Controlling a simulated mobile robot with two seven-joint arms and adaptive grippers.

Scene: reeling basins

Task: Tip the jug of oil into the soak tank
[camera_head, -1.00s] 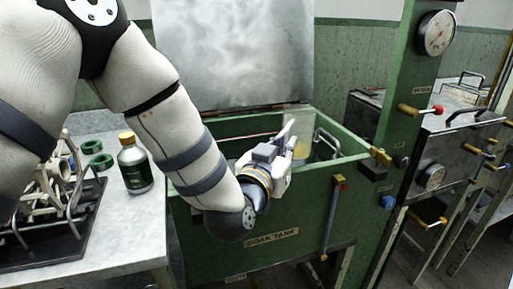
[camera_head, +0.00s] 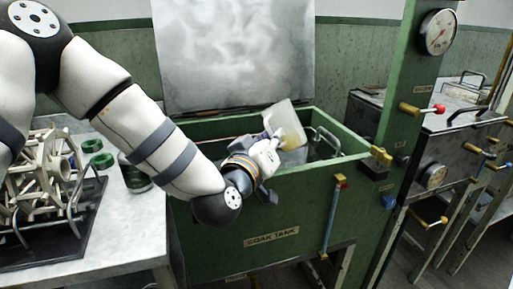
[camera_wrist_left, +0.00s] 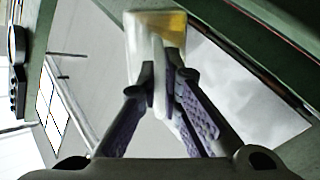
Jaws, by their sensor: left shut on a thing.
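The jug of oil (camera_head: 287,120) is a clear, squarish vessel with yellow oil low in it, tilted over the open soak tank (camera_head: 262,212). My left gripper (camera_head: 270,141) is shut on the jug's handle. In the left wrist view the two fingers of my left gripper (camera_wrist_left: 163,88) close on a pale upright handle, with the jug (camera_wrist_left: 150,28) and its yellow oil beyond them. The tank is green, labelled SOAK TANK, with its grey lid (camera_head: 235,55) raised behind. Whether oil is flowing out cannot be seen. My right gripper is out of view.
A metal handle (camera_head: 328,140) stands inside the tank's right end. On the left table (camera_head: 120,235) are a reel rack (camera_head: 45,185), green rings (camera_head: 100,161) and a bottle (camera_head: 134,176) partly behind my arm. A green post with a gauge (camera_head: 437,33) rises at the right.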

